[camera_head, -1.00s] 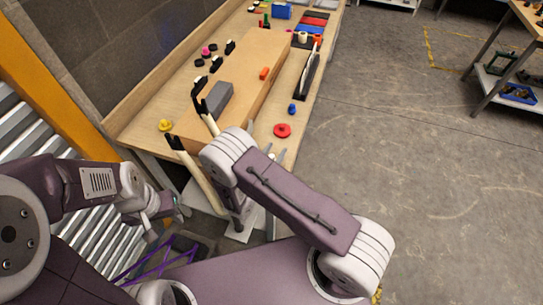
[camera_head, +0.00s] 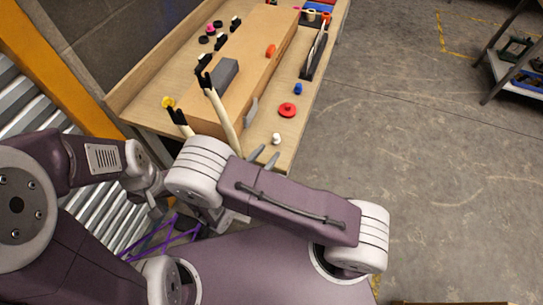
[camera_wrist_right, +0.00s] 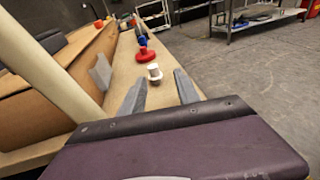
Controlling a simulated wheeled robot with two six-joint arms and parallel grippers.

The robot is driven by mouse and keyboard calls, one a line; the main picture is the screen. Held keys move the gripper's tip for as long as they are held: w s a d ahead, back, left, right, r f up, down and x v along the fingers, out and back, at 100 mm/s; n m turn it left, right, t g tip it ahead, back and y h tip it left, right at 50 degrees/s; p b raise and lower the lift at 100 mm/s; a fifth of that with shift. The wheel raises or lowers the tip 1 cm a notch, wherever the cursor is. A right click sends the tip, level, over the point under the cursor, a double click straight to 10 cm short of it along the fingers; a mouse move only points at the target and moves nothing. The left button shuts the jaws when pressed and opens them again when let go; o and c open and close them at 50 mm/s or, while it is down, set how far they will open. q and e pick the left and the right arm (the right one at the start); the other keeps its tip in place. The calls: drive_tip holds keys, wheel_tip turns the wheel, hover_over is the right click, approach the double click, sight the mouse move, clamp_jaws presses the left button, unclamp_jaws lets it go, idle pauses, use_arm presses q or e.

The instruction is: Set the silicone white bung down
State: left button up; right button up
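The white bung (camera_head: 277,139) stands upright on the near right part of the wooden bench (camera_head: 292,121). In the right wrist view the bung (camera_wrist_right: 154,72) appears just beyond and between the fingertips, with a visible gap on both sides. My right gripper (camera_head: 265,156) is open, its two grey fingers spread and pointing at the bung. The fingers also show in the right wrist view (camera_wrist_right: 158,88). My left gripper (camera_head: 157,207) is low at the left, beside the bench, partly hidden by my right arm. Its fingers cannot be made out.
A red knobbed disc (camera_head: 287,110) and a blue piece (camera_head: 298,88) lie beyond the bung. A grey upright plate (camera_head: 251,111) and cream bars with black ends (camera_head: 222,117) stand left of it. A raised wooden block (camera_head: 250,66) carries a grey block (camera_head: 222,74).

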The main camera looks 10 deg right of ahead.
drive_tip(key=s+d+m+g+y, duration=0.5)
drive_tip(key=s+d+m+g, duration=0.65)
drive_tip(key=m, duration=0.55)
drive_tip(key=a+r+m+y, duration=0.1)
drive_tip(key=m+y, duration=0.1)
drive_tip(key=m, duration=0.1)
drive_tip(key=w+a+r+m+t+y, duration=0.1)
drive_tip(key=m+y, duration=0.1)
drive_tip(key=m, duration=0.2)
drive_tip(key=w+a+r+m+y, duration=0.1)
drive_tip(key=r+m+y, duration=0.1)
drive_tip(key=m, duration=0.1)
drive_tip(key=shift+a, duration=0.2)
drive_tip(key=shift+r, duration=0.1)
